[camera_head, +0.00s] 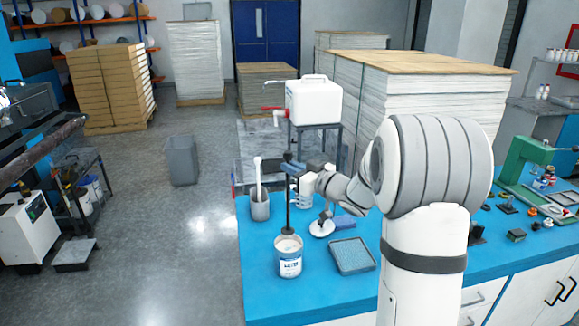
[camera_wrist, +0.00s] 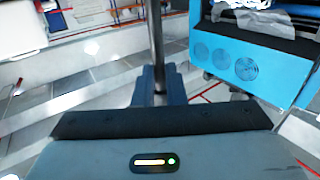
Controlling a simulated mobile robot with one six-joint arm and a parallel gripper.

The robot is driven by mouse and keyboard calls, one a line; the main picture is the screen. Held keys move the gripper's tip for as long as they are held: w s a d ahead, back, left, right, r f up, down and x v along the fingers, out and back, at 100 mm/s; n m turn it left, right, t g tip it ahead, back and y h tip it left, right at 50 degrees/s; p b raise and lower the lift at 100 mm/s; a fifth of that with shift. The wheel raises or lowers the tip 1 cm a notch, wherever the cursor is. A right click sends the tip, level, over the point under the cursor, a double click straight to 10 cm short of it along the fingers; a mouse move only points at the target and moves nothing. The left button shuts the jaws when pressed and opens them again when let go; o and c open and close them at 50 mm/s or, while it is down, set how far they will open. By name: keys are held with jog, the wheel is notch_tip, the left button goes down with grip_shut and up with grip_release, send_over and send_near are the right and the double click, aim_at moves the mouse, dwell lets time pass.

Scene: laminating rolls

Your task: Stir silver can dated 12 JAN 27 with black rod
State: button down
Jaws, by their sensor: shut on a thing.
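A silver can with a white and blue label (camera_head: 289,262) stands upright near the front left of the blue bench; its date is too small to read. My gripper (camera_head: 291,163) is above it, shut on the upper part of the black rod (camera_head: 289,205). In the wrist view the rod (camera_wrist: 157,45) stands between my two fingers (camera_wrist: 160,85). Another can (camera_head: 305,201) is partly hidden behind my gripper.
A grey holder (camera_head: 260,208) with a white-handled tool stands left of the rod. A white round piece (camera_head: 322,228) and a shallow grey tray (camera_head: 352,256) lie to the right. A white jerrycan with a red tap (camera_head: 313,102) stands behind. The bench edge is close to the can's left.

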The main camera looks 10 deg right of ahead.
jog(key=shift+f+b, duration=5.45)
jog(key=shift+f, duration=1.85)
